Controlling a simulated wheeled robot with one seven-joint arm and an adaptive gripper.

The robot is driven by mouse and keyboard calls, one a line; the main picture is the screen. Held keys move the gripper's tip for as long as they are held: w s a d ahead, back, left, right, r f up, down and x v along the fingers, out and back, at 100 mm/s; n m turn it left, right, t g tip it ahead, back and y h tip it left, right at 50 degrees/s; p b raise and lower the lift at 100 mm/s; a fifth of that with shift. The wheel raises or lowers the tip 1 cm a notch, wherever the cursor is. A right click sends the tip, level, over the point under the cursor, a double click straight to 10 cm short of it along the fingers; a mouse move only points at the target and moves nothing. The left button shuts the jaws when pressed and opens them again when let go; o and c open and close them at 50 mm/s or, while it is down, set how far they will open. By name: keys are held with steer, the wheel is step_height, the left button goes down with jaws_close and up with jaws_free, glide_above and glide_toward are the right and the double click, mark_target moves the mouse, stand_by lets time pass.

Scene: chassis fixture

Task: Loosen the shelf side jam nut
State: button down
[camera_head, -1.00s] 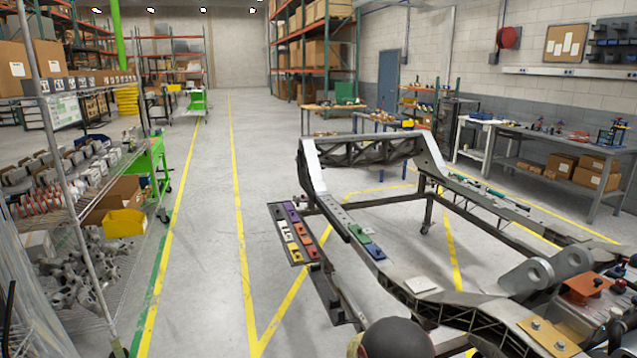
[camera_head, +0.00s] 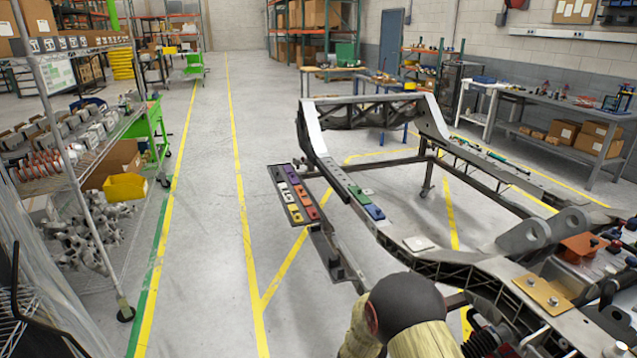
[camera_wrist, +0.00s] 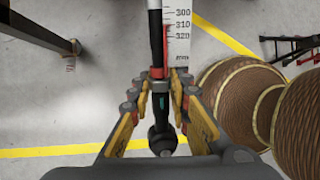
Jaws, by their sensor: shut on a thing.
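In the wrist view, my gripper (camera_wrist: 158,92) has its yellow-and-grey fingers on both sides of a dark rod (camera_wrist: 160,103) and is shut on it. The rod runs upright in the picture and ends in a black ball-shaped end (camera_wrist: 162,138). A red collar (camera_wrist: 157,73) sits on the rod by the fingertips. A white ruler scale (camera_wrist: 178,30) lies alongside the rod, with marks near 300 to 320. I cannot make out the jam nut for certain. In the head view my gripper is out of sight, and my arm covers the lower middle.
The chassis frame (camera_head: 470,268) fills the right side, with an orange bracket (camera_head: 582,248) on it. A rack of parts (camera_head: 75,160) stands at left. The yellow-lined aisle between is clear.

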steer(key=shift+w+r+t+b, duration=0.25)
steer(key=shift+t+b, duration=0.55)
steer(key=shift+b, duration=0.7)
steer(key=shift+y, duration=0.3)
steer(key=shift+n+t, duration=0.4)
steer(key=shift+t, duration=0.5)
steer(key=shift+w+a+r+t+y, duration=0.15)
steer(key=shift+t+y, duration=0.45)
steer(key=shift+t, duration=0.3)
steer(key=c, duration=2)
jaws_free()
steer(key=shift+o, duration=1.4)
steer(key=shift+s+f, duration=0.2)
steer(key=shift+s+f, duration=0.1)
steer(key=shift+s, duration=0.05)
